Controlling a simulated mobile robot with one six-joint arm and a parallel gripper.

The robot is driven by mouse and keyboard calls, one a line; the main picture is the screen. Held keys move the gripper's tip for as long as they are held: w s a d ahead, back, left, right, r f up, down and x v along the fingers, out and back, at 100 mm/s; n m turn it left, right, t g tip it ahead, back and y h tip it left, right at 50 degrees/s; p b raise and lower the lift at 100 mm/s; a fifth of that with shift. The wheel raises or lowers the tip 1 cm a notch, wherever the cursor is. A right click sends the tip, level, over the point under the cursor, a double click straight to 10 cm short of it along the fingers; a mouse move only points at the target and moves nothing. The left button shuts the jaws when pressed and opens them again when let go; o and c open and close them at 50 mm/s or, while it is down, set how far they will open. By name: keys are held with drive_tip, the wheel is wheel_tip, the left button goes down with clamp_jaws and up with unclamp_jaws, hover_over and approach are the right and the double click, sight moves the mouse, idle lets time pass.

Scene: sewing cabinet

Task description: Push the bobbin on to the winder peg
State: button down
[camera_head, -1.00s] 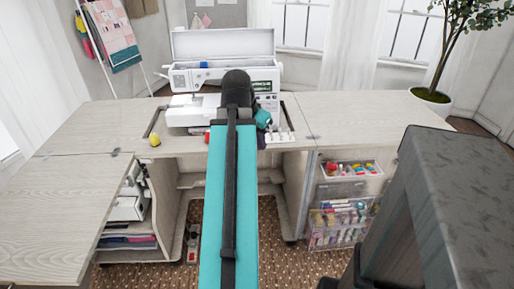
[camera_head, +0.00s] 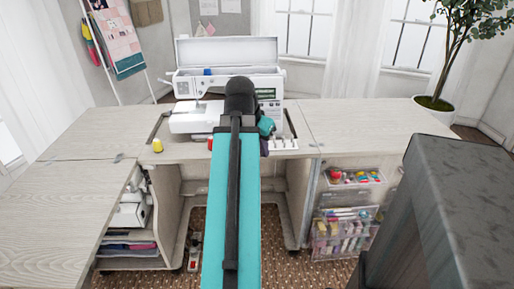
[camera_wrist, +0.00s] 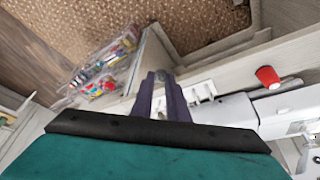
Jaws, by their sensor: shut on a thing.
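My gripper (camera_wrist: 161,90) shows in the wrist view as two dark purple fingers, shut on a small greyish thing between the tips, likely the bobbin (camera_wrist: 160,75). It is too small to make out well. In the head view my teal arm hides most of the gripper, which is near the cabinet's front edge, right of the arm. The white sewing machine (camera_head: 185,82) stands at the back of the cabinet with its lid up. I cannot make out the winder peg; the arm covers part of the machine.
The cabinet top (camera_head: 350,125) is clear on the right. A yellow spool (camera_head: 157,146) and a red spool (camera_head: 210,143) stand near the front edge; the red spool also shows in the wrist view (camera_wrist: 267,76). A white peg rack (camera_head: 284,144) is right of my arm.

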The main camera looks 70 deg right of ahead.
drive_tip(key=w+a+n+t, duration=0.1)
drive_tip(key=w+a+n, duration=0.4)
drive_tip(key=w, duration=0.7)
drive_tip(key=w+a+n+t, duration=0.2)
drive_tip(key=w+a, duration=0.5)
drive_tip(key=w, duration=0.5)
drive_tip(key=w+a+n+t, duration=0.1)
drive_tip(key=w+a+n, duration=0.3)
drive_tip(key=w+a, duration=0.55)
drive_tip(key=w+a+n+y, duration=0.1)
drive_tip(key=w+a+n, duration=0.2)
drive_tip(key=w+a, duration=0.3)
drive_tip(key=w+a+r+n+t+y, duration=0.1)
drive_tip(key=w+a+n, duration=0.3)
drive_tip(key=a, duration=1.2)
drive_tip(key=w+a+n+y, duration=0.2)
drive_tip(key=w+a, duration=0.5)
drive_tip(key=a, duration=0.5)
drive_tip(key=shift+w+r+n+t, duration=0.2)
drive_tip(key=shift+w+n+t, duration=0.2)
drive_tip(key=shift+n, duration=0.4)
